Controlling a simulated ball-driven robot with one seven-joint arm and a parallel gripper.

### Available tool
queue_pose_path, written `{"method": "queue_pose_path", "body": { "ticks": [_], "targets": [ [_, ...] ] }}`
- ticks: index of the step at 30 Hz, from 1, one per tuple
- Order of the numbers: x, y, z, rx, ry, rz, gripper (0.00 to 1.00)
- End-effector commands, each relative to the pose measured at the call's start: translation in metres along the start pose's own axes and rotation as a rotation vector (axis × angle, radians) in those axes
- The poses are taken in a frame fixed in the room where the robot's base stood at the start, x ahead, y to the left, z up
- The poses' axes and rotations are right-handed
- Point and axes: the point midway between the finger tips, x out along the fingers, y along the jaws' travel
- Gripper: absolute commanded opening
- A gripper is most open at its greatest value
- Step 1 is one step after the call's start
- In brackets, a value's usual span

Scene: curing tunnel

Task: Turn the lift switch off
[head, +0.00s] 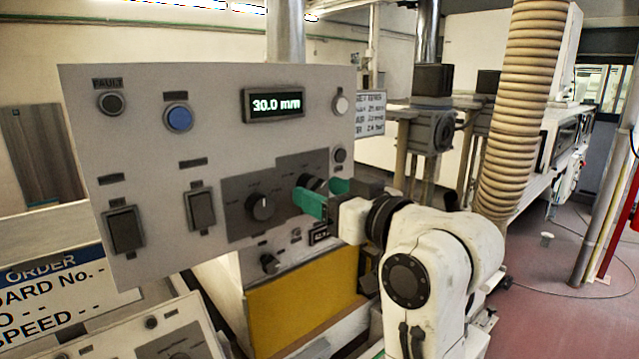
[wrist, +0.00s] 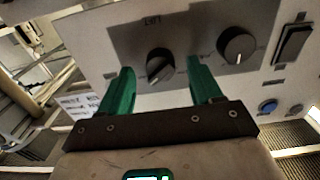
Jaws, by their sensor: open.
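A grey control panel (head: 225,140) stands in front of me. The lift switch, a round dark knob (wrist: 160,66) with a lift label beside it, shows in the wrist view on a darker plate; in the head view the knob (head: 313,183) is partly hidden by my gripper. My gripper (head: 315,189) is open at the panel, its green fingers one on each side of that knob in the wrist view (wrist: 161,68). There are gaps between knob and fingers; I cannot tell how far the tips reach past its face. The knob's exact setting is too small to read.
A second knob (head: 260,206) is close beside it on the same plate. Two rocker switches (head: 200,209) (head: 124,231), a blue button (head: 178,117) and a display reading 30.0 mm (head: 273,104) are on the panel. A ribbed hose (head: 520,100) hangs at the right.

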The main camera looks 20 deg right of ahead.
Motion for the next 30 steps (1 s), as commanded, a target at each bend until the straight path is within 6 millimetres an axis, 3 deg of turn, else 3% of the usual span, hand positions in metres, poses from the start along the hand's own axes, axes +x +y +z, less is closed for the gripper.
{"method": "queue_pose_path", "body": {
  "ticks": [6, 14, 30],
  "targets": [
    [0.015, 0.0, -0.001, -0.001, 0.0, 0.0, 0.64],
    [0.016, 0.0, 0.0, -0.001, 0.0, 0.0, 0.64],
    [0.015, 0.0, 0.0, -0.001, 0.0, 0.0, 0.15]
  ]
}}
